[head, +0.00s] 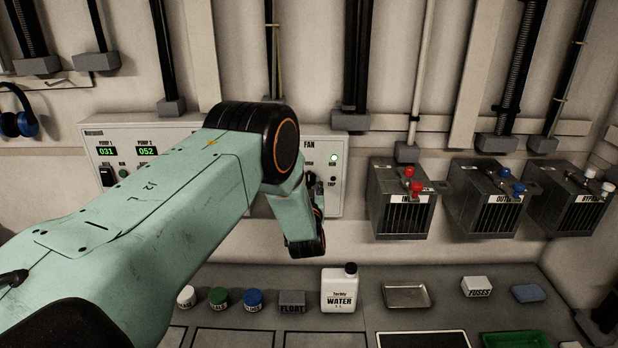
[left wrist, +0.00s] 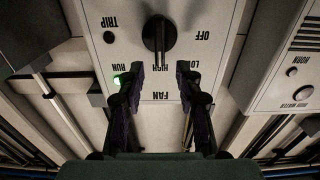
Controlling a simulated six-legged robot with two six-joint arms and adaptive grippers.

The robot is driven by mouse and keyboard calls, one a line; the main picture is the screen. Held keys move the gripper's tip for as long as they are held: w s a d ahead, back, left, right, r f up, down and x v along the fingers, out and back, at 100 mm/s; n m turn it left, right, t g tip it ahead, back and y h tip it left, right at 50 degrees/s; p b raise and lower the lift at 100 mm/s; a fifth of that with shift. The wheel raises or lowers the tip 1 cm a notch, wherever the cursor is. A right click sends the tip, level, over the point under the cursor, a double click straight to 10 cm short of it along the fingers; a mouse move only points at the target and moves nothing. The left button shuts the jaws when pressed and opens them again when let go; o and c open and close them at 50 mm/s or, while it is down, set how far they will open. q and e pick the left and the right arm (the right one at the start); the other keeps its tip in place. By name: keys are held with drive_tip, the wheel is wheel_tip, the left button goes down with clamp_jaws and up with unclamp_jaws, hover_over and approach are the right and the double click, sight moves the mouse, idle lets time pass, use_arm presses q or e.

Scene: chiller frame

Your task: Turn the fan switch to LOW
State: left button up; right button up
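The fan switch (left wrist: 157,38) is a black bar-shaped knob on the white fan panel (left wrist: 225,20). In the left wrist view, where the lettering is upside down, its bar lies lengthwise and lines up with HIGH. LOW and OFF are to the right of HIGH. My left gripper (left wrist: 160,73) is open and empty, its two fingertips apart and just below the knob in the picture, over the HIGH and LOW lettering. In the head view my left arm covers most of the fan panel (head: 338,195) and hides the switch. My right gripper is out of view.
The green RUN light (head: 333,158) is lit; TRIP is dark. The pump panel (head: 115,160) is left of the fan panel. Grey boxes with red, blue and white valves (head: 400,205) hang to the right. A water jug (head: 339,292) and caps stand on the bench below.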

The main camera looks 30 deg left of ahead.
sight(309, 177)
use_arm(q)
drive_tip(key=shift+r+x, duration=0.2)
drive_tip(key=shift+x, duration=0.65)
drive_tip(key=shift+f+x, duration=0.25)
drive_tip(key=shift+x, duration=0.95)
drive_tip(key=shift+s+d+r, duration=0.15)
drive_tip(key=shift+r, duration=0.05)
drive_tip(key=shift+c, duration=0.4)
drive_tip(key=shift+f, duration=0.15)
clamp_jaws()
